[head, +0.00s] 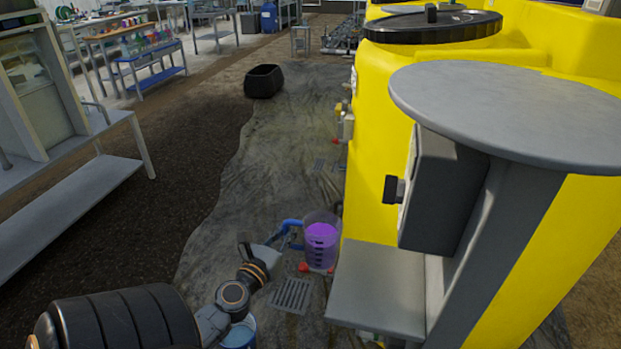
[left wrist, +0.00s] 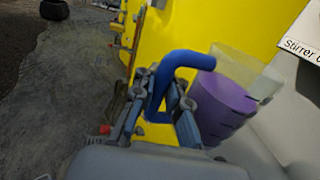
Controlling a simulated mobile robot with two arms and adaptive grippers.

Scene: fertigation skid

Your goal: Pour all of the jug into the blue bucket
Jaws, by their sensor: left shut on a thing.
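The jug (head: 320,244) is clear, with purple liquid filling much of it and a blue handle (head: 291,226) on its left side. It looks upright in the head view, beside the yellow tank; I cannot tell whether its base touches anything. My left gripper (head: 284,240) is shut on the blue handle. In the left wrist view the gripper fingers (left wrist: 166,103) close around the handle (left wrist: 180,62), with the purple jug (left wrist: 222,106) just right of them. My right gripper is not in view.
The yellow tank (head: 382,105) and a grey step (head: 378,290) stand close right of the jug. A floor drain grate (head: 291,296) lies in front of it. Small red pieces (head: 303,267) show near its base. A black tub (head: 264,81) stands farther back on open floor.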

